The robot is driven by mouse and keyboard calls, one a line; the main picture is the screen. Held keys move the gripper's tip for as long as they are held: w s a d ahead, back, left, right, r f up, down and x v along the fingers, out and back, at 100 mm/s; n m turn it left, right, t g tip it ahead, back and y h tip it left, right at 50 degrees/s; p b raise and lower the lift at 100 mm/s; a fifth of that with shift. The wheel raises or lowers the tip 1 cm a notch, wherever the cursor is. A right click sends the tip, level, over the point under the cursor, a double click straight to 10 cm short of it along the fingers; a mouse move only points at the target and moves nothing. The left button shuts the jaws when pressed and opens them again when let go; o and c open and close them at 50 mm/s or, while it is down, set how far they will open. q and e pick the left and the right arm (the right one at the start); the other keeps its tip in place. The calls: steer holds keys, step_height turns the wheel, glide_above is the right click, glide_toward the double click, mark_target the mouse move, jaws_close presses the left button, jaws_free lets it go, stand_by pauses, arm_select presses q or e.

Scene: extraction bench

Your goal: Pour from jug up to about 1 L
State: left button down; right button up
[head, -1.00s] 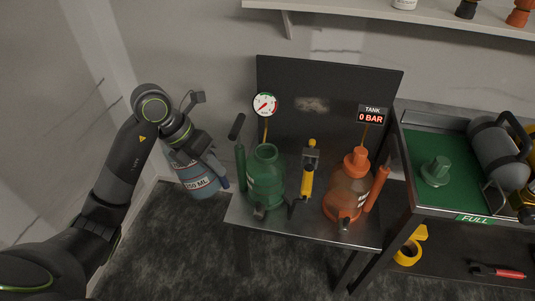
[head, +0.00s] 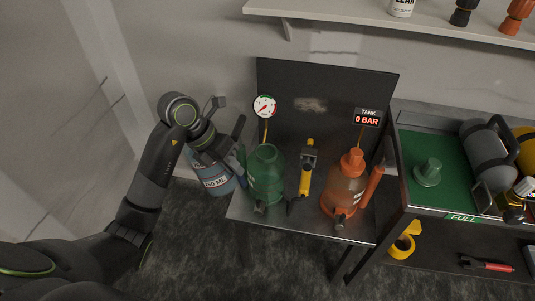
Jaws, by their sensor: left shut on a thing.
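The jug (head: 212,179) is a bluish vessel with a white label reading about "250 ML", the first digit being hard to read. It hangs in the air left of the metal bench. My left gripper (head: 221,158) is shut on it; the fingers and the jug's top are partly hidden by my arm. A green tank (head: 265,174) with an open top stands on the bench, just right of the jug. An orange tank (head: 346,185) with its top closed stands at the bench's right. My right gripper is not in view.
A gauge (head: 265,106) and a "TANK 0 BAR" display (head: 367,117) rise behind the tanks. A yellow hand tool (head: 306,172) stands between them. A green cap (head: 428,172) lies on the cart's green tray (head: 411,140). A shelf (head: 340,19) overhangs the back.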

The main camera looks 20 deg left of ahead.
arm_select(q)
steer(key=w+d+b, duration=0.2)
steer(key=w+d, duration=0.3)
steer(key=d, duration=0.5)
steer(key=w+d+b, duration=0.2)
steer(key=w+d, duration=0.4)
steer(key=d, duration=0.4)
steer(key=shift+r, duration=0.35)
stand_by(2.1)
steer(key=shift+a+r, duration=0.1)
stand_by(0.5)
steer(key=shift+a+r+g+h+p, duration=0.15)
steer(key=shift+r+g+h+p, duration=0.3)
steer(key=shift+p, duration=0.4)
steer(key=shift+r, duration=0.1)
